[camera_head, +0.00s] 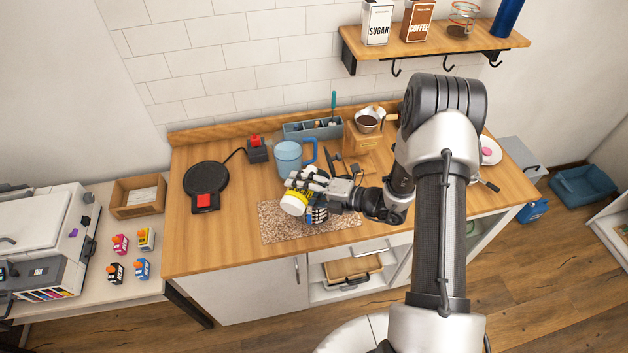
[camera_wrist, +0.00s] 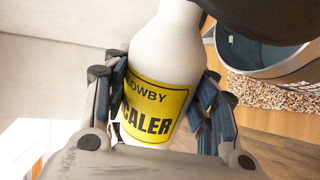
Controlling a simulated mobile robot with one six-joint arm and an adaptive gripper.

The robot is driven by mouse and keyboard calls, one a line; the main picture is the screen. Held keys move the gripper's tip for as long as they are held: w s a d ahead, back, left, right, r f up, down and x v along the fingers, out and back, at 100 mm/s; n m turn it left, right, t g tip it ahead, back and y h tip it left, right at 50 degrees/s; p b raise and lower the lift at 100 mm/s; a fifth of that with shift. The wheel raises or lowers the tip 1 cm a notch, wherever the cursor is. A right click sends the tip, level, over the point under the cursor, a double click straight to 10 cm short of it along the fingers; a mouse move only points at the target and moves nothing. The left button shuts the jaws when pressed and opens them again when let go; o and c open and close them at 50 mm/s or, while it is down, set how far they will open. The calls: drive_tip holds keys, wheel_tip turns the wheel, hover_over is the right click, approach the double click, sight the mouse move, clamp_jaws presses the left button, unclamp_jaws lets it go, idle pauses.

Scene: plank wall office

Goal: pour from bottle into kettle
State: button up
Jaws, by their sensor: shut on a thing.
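My gripper (camera_head: 309,192) is shut on a white bottle (camera_head: 294,207) with a yellow label. In the wrist view the bottle (camera_wrist: 165,85) sits between the fingers of my gripper (camera_wrist: 160,110), its label partly reading "LOWBY" and "CALER". Its neck runs out of the top of that view, so its mouth is hidden. The blue kettle (camera_head: 287,160) stands upright on the counter just behind my gripper, its handle to the right.
A speckled mat (camera_head: 275,225) lies under my gripper. A black round base (camera_head: 205,175) with a red switch stands left on the counter. A grey caddy (camera_head: 300,130) and a wooden coffee stand (camera_head: 367,140) are behind. A shelf (camera_head: 430,42) hangs above. Bare counter lies at front left.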

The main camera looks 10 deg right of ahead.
drive_tip(key=shift+w+f+m+g+p, duration=0.15)
drive_tip(key=shift+m+p, duration=0.1)
drive_tip(key=shift+m, duration=0.2)
drive_tip(key=shift+s+f+m+g+p, duration=0.1)
drive_tip(key=shift+m+g+p, duration=0.1)
drive_tip(key=shift+m, duration=0.25)
idle(2.0)
